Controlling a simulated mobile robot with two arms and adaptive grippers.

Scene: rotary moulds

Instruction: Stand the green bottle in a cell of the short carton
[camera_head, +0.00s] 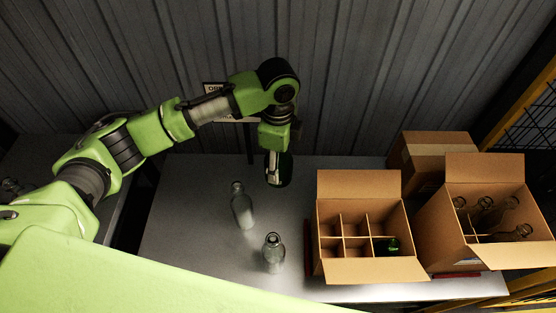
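An open brown carton with divider cells (331,272) stands on the table right of centre; it looks like the short carton. A green bottle (391,246) shows inside its front right cell. Only its upper part is visible, so I cannot tell whether it is fully upright. My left gripper (278,176) points down above the back of the table, left of the carton and apart from it. Its fingers are dark, and I cannot tell whether they are open or shut. My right gripper is not in view.
Two clear bottles, one farther back (242,210) and one nearer (273,254), stand on the table left of the carton. Another open carton (450,238) at the right holds several clear bottles. A closed box (428,148) stands behind. The table's left part is clear.

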